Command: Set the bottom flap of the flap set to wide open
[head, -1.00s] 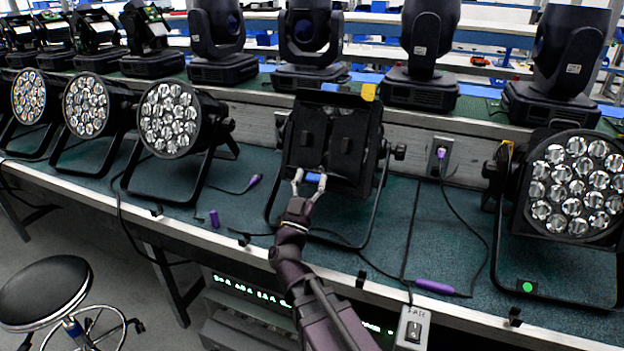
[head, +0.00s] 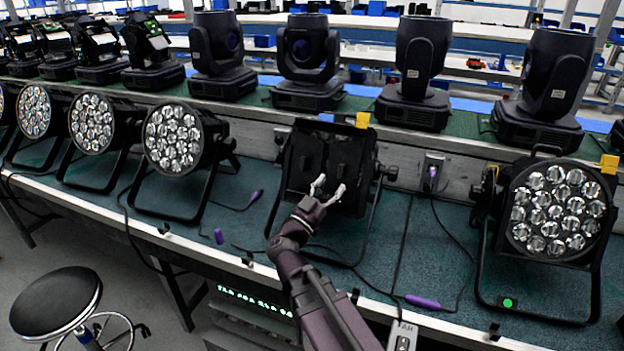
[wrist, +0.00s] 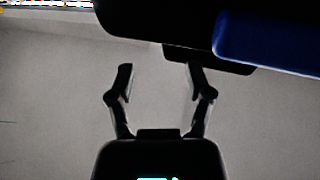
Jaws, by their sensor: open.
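The flap set is on the black par can (head: 325,160) in the middle of the bench, its dark flaps before the lamp face. A blue tab (head: 326,117) and a yellow tab (head: 362,119) show at its top edge. The bottom flap cannot be told apart from the dark front in the head view. My gripper (head: 330,187) is in front of the lower part of the set, open and empty. In the wrist view my open gripper (wrist: 158,70) has a black panel (wrist: 160,22) and a large blue piece (wrist: 268,45) above it, the blue to the right; contact is unclear.
Par cans with bare lamp faces stand left (head: 172,138) and right (head: 557,210). Moving heads (head: 308,65) line the raised shelf behind. Cables and a purple connector (head: 423,301) lie on the bench. A stool (head: 57,300) stands at the front left.

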